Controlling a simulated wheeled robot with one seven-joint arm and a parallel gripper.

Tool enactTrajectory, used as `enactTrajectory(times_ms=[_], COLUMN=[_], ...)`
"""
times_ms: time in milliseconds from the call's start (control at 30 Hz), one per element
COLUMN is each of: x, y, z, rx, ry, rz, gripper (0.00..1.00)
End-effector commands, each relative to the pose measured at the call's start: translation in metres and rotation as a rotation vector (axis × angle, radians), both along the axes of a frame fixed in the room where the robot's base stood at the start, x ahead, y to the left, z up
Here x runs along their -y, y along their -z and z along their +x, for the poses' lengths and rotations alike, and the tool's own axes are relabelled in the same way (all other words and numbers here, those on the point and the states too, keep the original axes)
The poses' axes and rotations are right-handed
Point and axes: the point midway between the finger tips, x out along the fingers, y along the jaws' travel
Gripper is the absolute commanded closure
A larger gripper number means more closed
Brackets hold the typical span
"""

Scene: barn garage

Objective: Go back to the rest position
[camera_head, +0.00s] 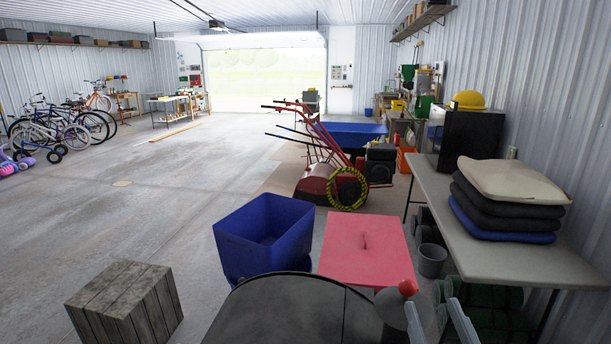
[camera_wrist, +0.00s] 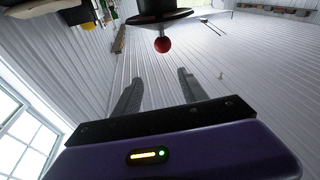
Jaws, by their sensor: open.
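My gripper (camera_head: 434,308) shows at the bottom right of the head view, with its two pale fingers apart. It also shows in the wrist view (camera_wrist: 161,76), where the fingers are spread with nothing between them. It is raised and points at corrugated metal. A red ball (camera_head: 407,287) is just left of the fingers in the head view. In the wrist view the red ball (camera_wrist: 162,44) is beyond the fingertips, under a dark disc. I cannot tell what it belongs to.
A grey table (camera_head: 490,235) with stacked cushions (camera_head: 510,195) stands on the right. A red box (camera_head: 365,250), blue bin (camera_head: 263,235), grey bucket (camera_head: 432,260) and wooden crate (camera_head: 125,305) are on the floor nearby. Open floor lies to the left.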

Motion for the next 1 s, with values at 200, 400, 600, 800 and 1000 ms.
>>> enactTrajectory(times_ms=[200,400,600,800,1000], x=[0.001,0.001,0.002,0.004,0.005], y=[0.039,0.075,0.104,0.128,0.152], z=[-0.06,-0.127,-0.196,-0.263,-0.315], rx=[-0.009,-0.056,-0.139,-0.261,-0.406], ry=[0.008,0.014,0.014,0.005,-0.01], rz=[0.068,0.112,0.127,0.118,0.095], gripper=[0.5,0.5,0.5,0.5,0.5])
